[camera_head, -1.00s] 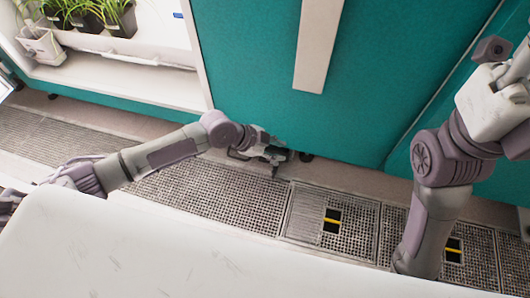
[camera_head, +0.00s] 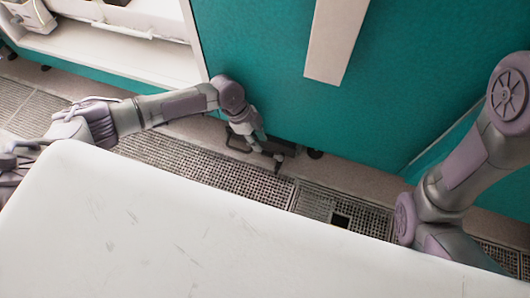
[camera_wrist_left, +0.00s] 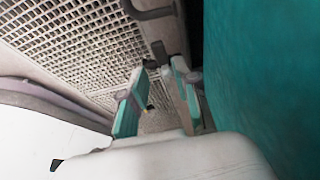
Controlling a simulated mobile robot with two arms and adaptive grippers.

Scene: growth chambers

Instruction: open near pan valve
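My left gripper (camera_head: 276,157) is low at the foot of the teal chamber front, over the floor grating. In the left wrist view its two teal-padded fingers (camera_wrist_left: 160,75) are apart, with nothing clearly held between them. A small dark block (camera_wrist_left: 159,51), possibly the valve handle, shows just beyond the fingertips; I cannot tell if they touch it. A dark low fixture (camera_head: 286,147) sits under the chamber edge by the gripper, partly hidden. A dark bent bar (camera_wrist_left: 150,10) lies close by. My right gripper is out of view.
The teal chamber front (camera_head: 270,60) with a pale vertical strip (camera_head: 333,40) rises right beside the gripper. A white shelf (camera_head: 120,60) stands at left. Metal floor grating (camera_head: 215,168) runs along the chamber foot, with a dark square opening (camera_head: 341,221).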

